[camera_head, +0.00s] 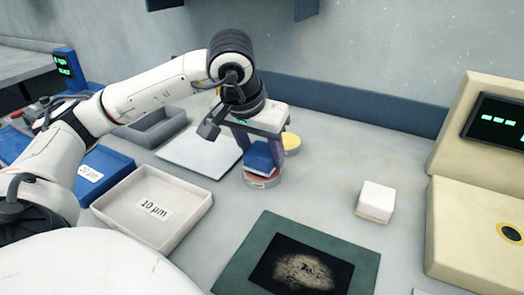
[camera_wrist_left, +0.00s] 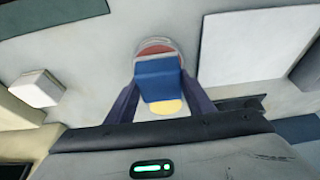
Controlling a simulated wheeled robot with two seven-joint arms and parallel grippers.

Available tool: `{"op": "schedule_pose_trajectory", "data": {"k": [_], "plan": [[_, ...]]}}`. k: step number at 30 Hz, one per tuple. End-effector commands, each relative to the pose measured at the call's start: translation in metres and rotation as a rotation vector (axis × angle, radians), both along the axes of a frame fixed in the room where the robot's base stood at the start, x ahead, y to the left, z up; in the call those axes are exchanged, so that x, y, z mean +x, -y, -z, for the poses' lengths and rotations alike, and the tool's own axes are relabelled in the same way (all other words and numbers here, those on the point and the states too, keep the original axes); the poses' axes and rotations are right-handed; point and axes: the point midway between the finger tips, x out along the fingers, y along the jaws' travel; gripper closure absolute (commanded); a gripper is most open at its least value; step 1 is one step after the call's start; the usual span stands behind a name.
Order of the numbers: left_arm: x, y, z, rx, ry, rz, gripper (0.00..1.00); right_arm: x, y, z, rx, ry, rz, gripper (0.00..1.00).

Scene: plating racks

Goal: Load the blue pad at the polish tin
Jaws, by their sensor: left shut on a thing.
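The blue pad (camera_head: 261,156) is a small block between the fingers of my left gripper (camera_head: 265,150), which is shut on it. In the left wrist view the blue pad (camera_wrist_left: 158,80) shows between the two dark fingers. A round tin with a reddish top (camera_head: 262,181) stands on the bench directly under the pad. In the left wrist view this tin (camera_wrist_left: 157,45) is partly covered by the pad. I cannot tell whether pad and tin touch. A yellow round thing (camera_head: 291,141) sits just behind, partly hidden by a finger. My right gripper is not in view.
A white tray labelled 10 µm (camera_head: 192,189) and a blue tray (camera_head: 117,165) stand at left. A white block (camera_head: 375,202) stands at right. A green mat with a dark plate (camera_head: 353,262) lies in front. A cream machine (camera_head: 470,225) bounds the right side.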

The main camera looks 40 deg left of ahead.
Motion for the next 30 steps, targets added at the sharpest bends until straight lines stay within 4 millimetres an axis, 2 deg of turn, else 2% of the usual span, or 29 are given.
{"op": "schedule_pose_trajectory", "data": {"k": [30], "plan": [[0.0001,-0.0001,0.0088,0.0,0.0,0.0,0.7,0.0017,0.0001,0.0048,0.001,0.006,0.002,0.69]]}}
